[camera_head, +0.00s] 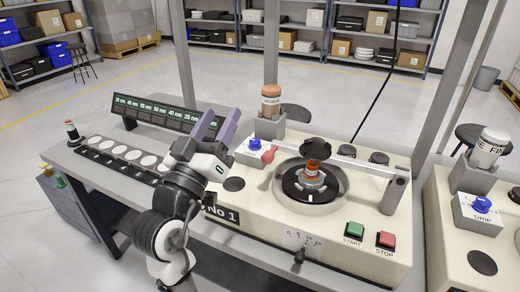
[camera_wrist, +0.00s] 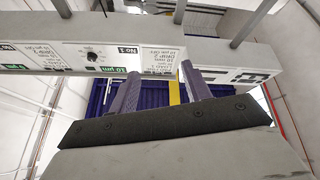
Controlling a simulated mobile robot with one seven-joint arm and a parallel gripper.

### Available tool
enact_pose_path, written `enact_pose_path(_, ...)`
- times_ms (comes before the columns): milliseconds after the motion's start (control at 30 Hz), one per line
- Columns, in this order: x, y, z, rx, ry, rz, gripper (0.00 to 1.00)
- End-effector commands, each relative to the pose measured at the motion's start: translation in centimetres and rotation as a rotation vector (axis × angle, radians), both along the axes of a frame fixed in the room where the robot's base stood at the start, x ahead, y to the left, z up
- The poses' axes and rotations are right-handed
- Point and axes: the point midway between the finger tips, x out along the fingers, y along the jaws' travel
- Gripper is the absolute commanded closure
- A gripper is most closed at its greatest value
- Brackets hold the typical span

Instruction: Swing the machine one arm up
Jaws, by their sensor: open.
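Machine one (camera_head: 232,205) is a cream bench machine marked "No 1". Its arm (camera_head: 360,166) is a pale bar running from a grey pivot post (camera_head: 395,188) at the right across the round bowl (camera_head: 340,190). A red knob (camera_head: 269,155) is at the left end of the bar. A black cap (camera_head: 315,149) sits midway along the arm, above an orange-and-white piece (camera_head: 313,180) on the black disc in the bowl. The arm lies low and nearly level. My gripper (camera_head: 216,124) is open and empty, left of the red knob and apart from it. Its purple fingers show in the wrist view (camera_wrist: 160,88).
A brown-capped bottle (camera_head: 271,98) in a grey holder and a blue knob (camera_head: 255,145) stand behind the red knob. Grey uprights (camera_head: 182,70) flank the machine. Green START (camera_head: 354,230) and red STOP (camera_head: 386,240) buttons are in front. A sample tray (camera_head: 120,155) lies left.

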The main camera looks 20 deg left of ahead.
Motion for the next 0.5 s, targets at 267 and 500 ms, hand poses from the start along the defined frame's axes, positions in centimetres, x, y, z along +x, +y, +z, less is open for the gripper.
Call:
enact_pose_path(267, -0.6, -3.6, -13.3, 0.147, 0.406, -0.053, 0.52)
enact_pose_path(500, 0.4, -4.4, -14.9, 0.172, 0.456, -0.075, 0.52)
